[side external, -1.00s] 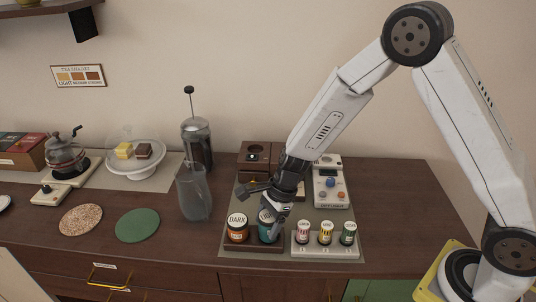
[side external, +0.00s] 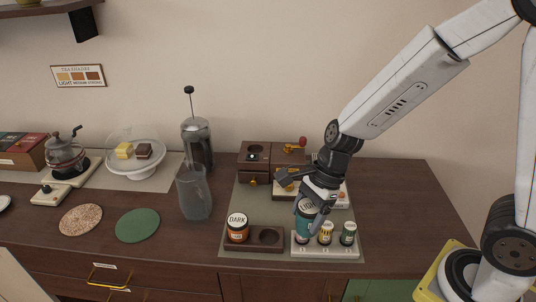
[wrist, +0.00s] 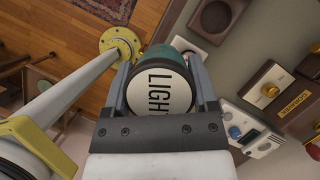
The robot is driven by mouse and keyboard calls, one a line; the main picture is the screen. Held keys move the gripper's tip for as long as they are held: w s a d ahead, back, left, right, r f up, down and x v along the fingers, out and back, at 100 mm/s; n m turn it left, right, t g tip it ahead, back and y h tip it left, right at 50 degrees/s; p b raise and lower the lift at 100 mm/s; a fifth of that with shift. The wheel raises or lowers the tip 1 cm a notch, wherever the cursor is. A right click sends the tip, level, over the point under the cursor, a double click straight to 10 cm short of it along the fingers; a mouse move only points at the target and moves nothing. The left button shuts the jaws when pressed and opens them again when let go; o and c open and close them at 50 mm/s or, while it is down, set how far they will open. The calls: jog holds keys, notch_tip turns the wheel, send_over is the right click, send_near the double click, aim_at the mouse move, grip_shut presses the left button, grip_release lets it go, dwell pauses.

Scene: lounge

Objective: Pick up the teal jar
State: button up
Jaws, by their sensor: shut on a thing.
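The teal jar (side external: 304,226), with a white lid marked LIGHT, is held between the fingers of my gripper (side external: 309,206). In the wrist view the jar (wrist: 160,88) sits between both fingers of my gripper (wrist: 160,80), its lid facing the camera. In the side view the jar hangs in front of the left end of the white rack and hides part of it. The dark wooden holder (side external: 268,247) has an empty round recess on its right. I cannot tell how high the jar is above the rack.
An orange jar marked DARK (side external: 237,228) stands in the holder's left recess. Small jars, yellow (side external: 326,233) and green (side external: 348,233), stand in the white rack (side external: 335,251). A wooden box (side external: 255,160), glass pitcher (side external: 194,193) and French press (side external: 197,145) stand behind and left.

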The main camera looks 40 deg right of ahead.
jog(key=shift+s+d+r, duration=0.15)
jog(key=shift+s+r, duration=0.15)
jog(key=shift+s, duration=0.35)
jog(key=shift+s+d+r, duration=0.15)
jog(key=shift+s+r, duration=0.15)
jog(key=shift+s, duration=0.35)
jog(key=shift+s+d+r, duration=0.15)
jog(key=shift+s+r, duration=0.15)
jog(key=shift+s, duration=0.35)
jog(key=w+d+m+t+h, duration=0.1)
jog(key=w+d+m, duration=0.3)
jog(key=w, duration=0.9)
jog(key=w+d+r+m+t+h, duration=0.1)
jog(key=w+d+m, duration=0.3)
jog(key=w, duration=0.9)
jog(key=w+d+r+m+t, duration=0.1)
jog(key=w+d+m, duration=0.3)
jog(key=w, duration=0.9)
jog(key=shift+w+d+t+h, duration=0.2)
jog(key=shift+d+t+h, duration=0.15)
jog(key=shift+d, duration=0.65)
jog(key=shift+f, duration=0.25)
jog(key=shift+f, duration=2.85)
jog(key=shift+f, duration=1.35)
